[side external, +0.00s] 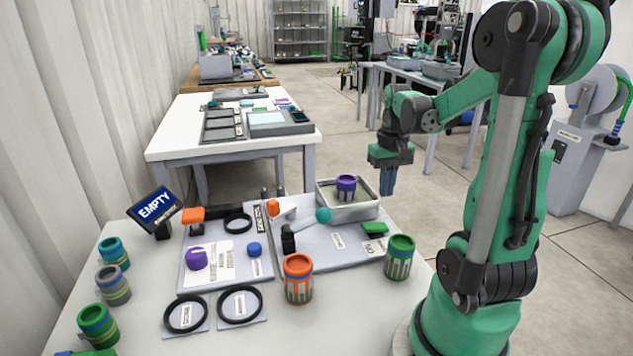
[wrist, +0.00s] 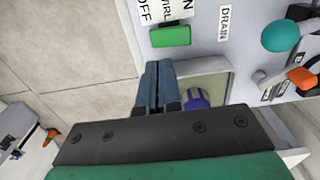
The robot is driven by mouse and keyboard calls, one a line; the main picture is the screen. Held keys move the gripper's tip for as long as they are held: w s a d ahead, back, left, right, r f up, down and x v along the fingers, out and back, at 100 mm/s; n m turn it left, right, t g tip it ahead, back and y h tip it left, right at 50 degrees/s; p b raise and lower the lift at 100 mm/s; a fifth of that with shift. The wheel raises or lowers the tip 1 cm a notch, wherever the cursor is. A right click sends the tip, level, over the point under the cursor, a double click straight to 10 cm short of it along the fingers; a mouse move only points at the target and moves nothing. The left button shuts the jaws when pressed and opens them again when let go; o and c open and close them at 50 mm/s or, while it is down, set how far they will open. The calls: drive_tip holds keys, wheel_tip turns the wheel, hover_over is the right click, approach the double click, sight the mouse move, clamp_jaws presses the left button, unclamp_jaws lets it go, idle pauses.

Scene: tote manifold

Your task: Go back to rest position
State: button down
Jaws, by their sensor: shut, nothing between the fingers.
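My gripper (side external: 388,181) is shut and empty. In the side view it hangs in the air just right of the grey tote (side external: 345,213), pointing down. In the wrist view its closed fingers (wrist: 158,84) show beside the tote's rim (wrist: 205,66). A purple container (side external: 346,187) is upright in the tote and apart from the fingers. It also shows partly in the wrist view, with its lower part hidden by the gripper body.
A green block (side external: 374,229) lies on the manifold panel (side external: 325,255) with a teal ball (side external: 323,215). An orange can (side external: 298,279) and a green can (side external: 399,257) stand at the front. A screen (side external: 156,210) reads EMPTY. Open floor lies right of the bench.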

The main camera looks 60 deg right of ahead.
drive_tip(key=w+a+r+n+t, duration=0.1)
drive_tip(key=w+a+n+t, duration=0.2)
drive_tip(key=a, duration=0.8)
drive_tip(key=w+a+r+n+t, duration=0.2)
drive_tip(key=w+a+n+t, duration=0.2)
drive_tip(key=a, duration=0.8)
drive_tip(key=shift+w+a+r+n, duration=0.2)
drive_tip(key=shift+w+r+n, duration=0.05)
drive_tip(key=shift+w+n, duration=0.7)
